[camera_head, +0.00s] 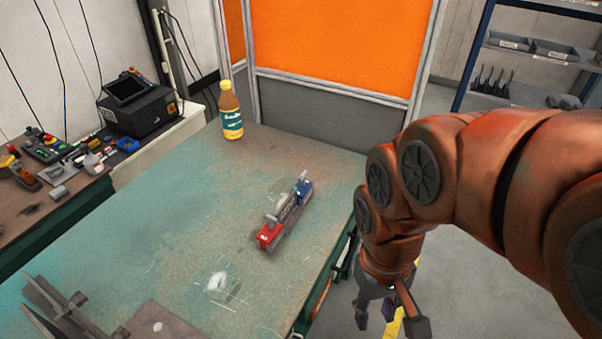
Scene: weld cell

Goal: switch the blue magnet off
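The blue magnet (306,188) sits on the worn green table (170,235), at the far end of a narrow grey metal piece (287,211). A small grey part stands up at the blue magnet; its switch setting is too small to tell. A red magnet (268,238) sits at the near end of the same piece. My gripper (390,318) hangs beyond the table's right edge, pointing down, to the right of and nearer than both magnets. Its fingers are spread apart with nothing seen between them. It touches neither magnet.
A bottle with a yellow cap (230,112) stands at the table's back edge. A side bench holds a black box (138,110) and tools. An orange screen (335,45) stands behind. The table around the magnets is clear.

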